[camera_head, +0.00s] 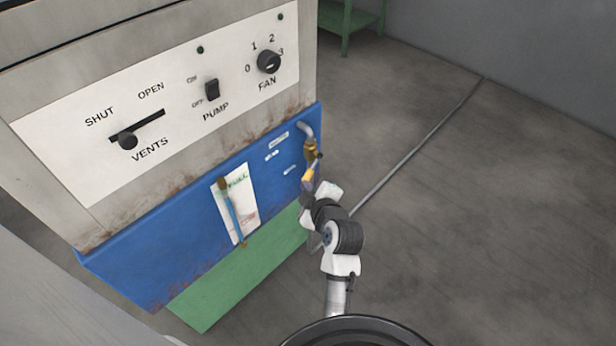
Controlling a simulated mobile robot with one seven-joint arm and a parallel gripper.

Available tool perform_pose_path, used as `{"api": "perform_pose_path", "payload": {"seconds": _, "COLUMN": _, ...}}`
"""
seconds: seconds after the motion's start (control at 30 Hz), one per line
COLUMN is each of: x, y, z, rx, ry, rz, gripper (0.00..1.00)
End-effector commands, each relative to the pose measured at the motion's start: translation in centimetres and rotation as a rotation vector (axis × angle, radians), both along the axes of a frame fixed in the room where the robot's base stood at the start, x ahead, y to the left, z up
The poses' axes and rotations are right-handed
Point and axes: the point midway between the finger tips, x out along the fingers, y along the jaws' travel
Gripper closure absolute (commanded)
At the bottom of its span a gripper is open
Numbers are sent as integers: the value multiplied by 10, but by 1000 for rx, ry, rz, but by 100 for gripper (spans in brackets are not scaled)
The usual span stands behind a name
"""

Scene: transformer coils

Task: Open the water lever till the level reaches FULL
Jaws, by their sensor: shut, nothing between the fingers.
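The water valve (310,150) is a brass fitting under a bent grey pipe at the right end of the blue tank (180,240). A yellow-orange piece (308,175), seemingly the water lever, hangs below it. My gripper (306,188) is shut right at this piece; I cannot tell whether they touch, and the fingertips are small and partly hidden. The level gauge (232,212) is a slanted tube on a white plate with the word FULL near its top. Blue shows along much of the tube; the exact level is too small to read.
Above the tank is a white panel (75,150) with a vents slider (128,140), a pump switch (212,90) and a fan knob (268,62). A green sheet (240,275) lies below the tank. The grey floor (480,220) to the right is clear.

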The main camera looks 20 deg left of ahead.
Motion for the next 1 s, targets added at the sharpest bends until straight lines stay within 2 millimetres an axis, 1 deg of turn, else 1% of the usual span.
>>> {"api": "perform_pose_path", "payload": {"seconds": 0.03, "x": 8, "y": 8, "z": -1, "rx": 1, "ry": 1, "rz": 1, "gripper": 100}}
{"api": "perform_pose_path", "payload": {"seconds": 0.2, "x": 30, "y": 30, "z": -15, "rx": 0, "ry": 1, "rz": 1, "gripper": 100}}
{"api": "perform_pose_path", "payload": {"seconds": 0.3, "x": 41, "y": 28, "z": -27, "rx": 0, "ry": 3, "rz": -2, "gripper": 100}}
{"api": "perform_pose_path", "payload": {"seconds": 0.43, "x": 52, "y": 27, "z": -37, "rx": 1, "ry": 2, "rz": -3, "gripper": 100}}
{"api": "perform_pose_path", "payload": {"seconds": 0.63, "x": 58, "y": 26, "z": -45, "rx": 0, "ry": 1, "rz": -3, "gripper": 100}}
{"api": "perform_pose_path", "payload": {"seconds": 1.0, "x": 59, "y": 26, "z": -46, "rx": 0, "ry": 0, "rz": -3, "gripper": 100}}
